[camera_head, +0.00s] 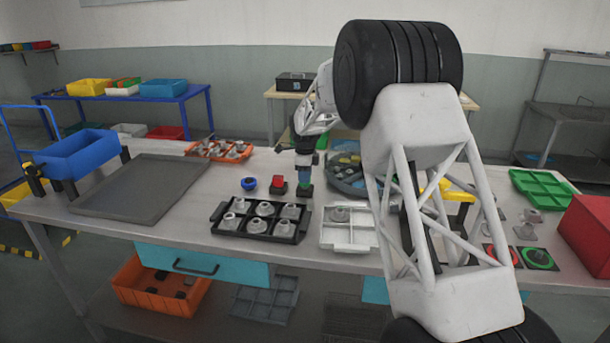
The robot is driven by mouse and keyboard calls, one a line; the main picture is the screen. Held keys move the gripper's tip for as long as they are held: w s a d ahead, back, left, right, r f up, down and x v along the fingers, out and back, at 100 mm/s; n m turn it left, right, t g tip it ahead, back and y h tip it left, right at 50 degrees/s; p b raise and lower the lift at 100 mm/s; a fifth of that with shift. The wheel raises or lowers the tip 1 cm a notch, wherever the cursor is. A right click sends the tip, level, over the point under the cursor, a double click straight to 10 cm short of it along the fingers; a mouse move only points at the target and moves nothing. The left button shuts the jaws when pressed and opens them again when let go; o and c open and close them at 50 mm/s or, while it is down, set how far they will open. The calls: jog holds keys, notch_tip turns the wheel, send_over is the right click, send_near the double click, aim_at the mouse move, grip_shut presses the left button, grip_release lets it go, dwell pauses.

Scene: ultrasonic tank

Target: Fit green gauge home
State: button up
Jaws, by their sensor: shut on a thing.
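My gripper (304,172) points down over the middle of the table, shut on a small green piece, which I take to be the green gauge (305,186). The green piece is mostly hidden by the fingers. A dark block (305,194) is directly under it. Whether the gauge sits in the block, rests on it or hangs just above it, I cannot tell at this size. To the left stand a red piece (277,182) on a dark base and a round blue piece (249,184).
A black tray (213,228) with several grey parts lies in front, with a white divided tray (350,242) to its right. A round grey tub (345,186) stands close right of my gripper. A large flat grey tray (135,190) is at left, a red box (588,236) at far right.

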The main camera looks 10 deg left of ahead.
jog(key=shift+f, duration=0.7)
dwell(4.0)
jog(key=o, duration=1)
jog(key=shift+r, duration=0.15)
jog(key=shift+r, duration=3.8)
jog(key=shift+d, duration=0.1)
